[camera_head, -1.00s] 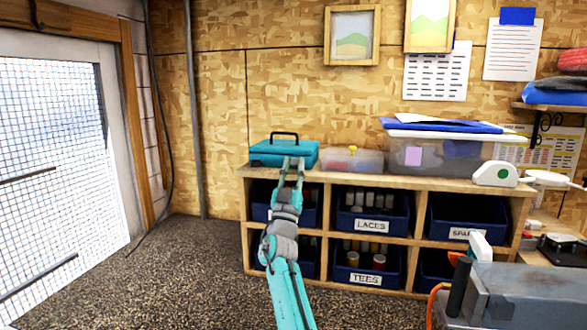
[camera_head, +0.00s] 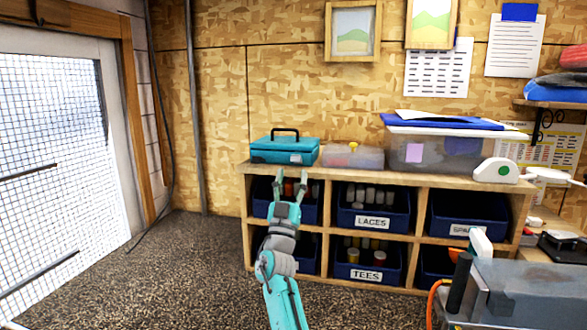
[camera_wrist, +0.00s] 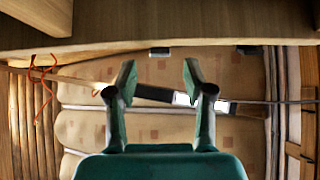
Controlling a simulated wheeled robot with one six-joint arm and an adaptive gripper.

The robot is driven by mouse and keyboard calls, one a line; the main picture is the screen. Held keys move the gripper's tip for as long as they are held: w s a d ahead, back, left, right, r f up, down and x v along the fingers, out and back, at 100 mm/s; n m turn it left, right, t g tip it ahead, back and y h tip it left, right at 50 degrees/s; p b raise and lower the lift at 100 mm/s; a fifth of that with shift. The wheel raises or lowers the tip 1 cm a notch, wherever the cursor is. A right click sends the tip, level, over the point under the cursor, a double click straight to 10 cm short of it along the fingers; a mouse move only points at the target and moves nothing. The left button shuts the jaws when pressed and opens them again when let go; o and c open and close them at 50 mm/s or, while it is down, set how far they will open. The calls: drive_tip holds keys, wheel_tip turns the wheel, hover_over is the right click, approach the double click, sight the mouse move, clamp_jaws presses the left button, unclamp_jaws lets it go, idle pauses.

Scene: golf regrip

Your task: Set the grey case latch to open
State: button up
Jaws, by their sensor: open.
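A teal case (camera_head: 270,152) with a black top handle stands on the left end of the shelf unit's top. A small pale grey patch (camera_head: 296,158), perhaps the latch, shows on the right of its front; its setting is too small to read. My gripper (camera_head: 290,179) is open and empty, its fingers pointing up at the shelf's front edge, just below the case. In the wrist view my gripper (camera_wrist: 160,82) shows both fingers apart with nothing between them. I cannot make out the case or latch there.
The wooden shelf unit (camera_head: 420,177) holds blue bins. A clear box (camera_head: 350,158) stands just right of the case, and a larger bin (camera_head: 440,150) farther right. A grey box-shaped object (camera_head: 520,290) is at lower right. Floor (camera_head: 185,270) at left is clear.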

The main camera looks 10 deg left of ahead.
drive_tip(key=v, duration=0.7)
drive_tip(key=shift+s+f, duration=0.2)
drive_tip(key=shift+f, duration=0.05)
drive_tip(key=g, duration=0.5)
approach(295, 161)
drive_tip(key=x, duration=1)
drive_tip(key=shift+w+a+r, duration=0.1)
drive_tip(key=shift+w, duration=0.2)
clamp_jaws()
